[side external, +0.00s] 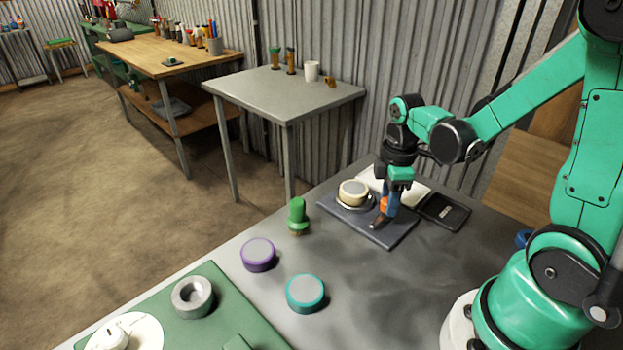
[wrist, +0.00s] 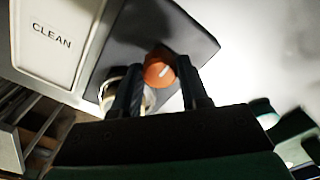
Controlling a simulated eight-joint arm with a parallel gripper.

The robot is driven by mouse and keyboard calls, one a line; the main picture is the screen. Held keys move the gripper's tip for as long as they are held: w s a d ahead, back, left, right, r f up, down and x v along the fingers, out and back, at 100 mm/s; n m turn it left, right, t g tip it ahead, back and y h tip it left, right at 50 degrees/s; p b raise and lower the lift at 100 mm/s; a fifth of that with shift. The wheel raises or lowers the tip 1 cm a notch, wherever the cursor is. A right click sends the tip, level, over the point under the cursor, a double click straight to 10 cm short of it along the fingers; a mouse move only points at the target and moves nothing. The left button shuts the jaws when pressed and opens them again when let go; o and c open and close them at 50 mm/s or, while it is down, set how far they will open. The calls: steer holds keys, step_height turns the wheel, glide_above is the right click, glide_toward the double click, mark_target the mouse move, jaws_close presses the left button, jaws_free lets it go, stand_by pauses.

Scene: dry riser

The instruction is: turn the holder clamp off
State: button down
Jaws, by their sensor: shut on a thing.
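The holder's dark base plate (side external: 400,233) lies on the grey bench below my arm. A round cream and grey piece (side external: 353,190) sits in a metal ring on the plate's left part. An orange clamp knob (side external: 384,206) stands to its right; in the wrist view its round orange top (wrist: 158,68) bears a small pale mark. My gripper (side external: 391,205) points down and is shut on the orange knob, one finger on each side of it in the wrist view. The fingers partly hide the knob and the ring. The clamp's setting cannot be read.
A white tray marked CLEAN (wrist: 57,32) and a black tray (side external: 446,212) lie close behind and right of the plate. A green-handled brush (side external: 297,216), a purple-rimmed disc (side external: 258,254) and a teal-rimmed disc (side external: 305,293) stand on the bench. The bench front right is clear.

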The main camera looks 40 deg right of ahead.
steer(key=shift+c, duration=2.2)
jaws_free()
steer(key=shift+r, duration=2.8)
steer(key=w+a+r+m+t, duration=0.1)
steer(key=a+r+m+t, duration=0.3)
steer(key=a+m+t, duration=0.3)
steer(key=shift+a+m, duration=1.1)
steer(key=shift+a, duration=0.4)
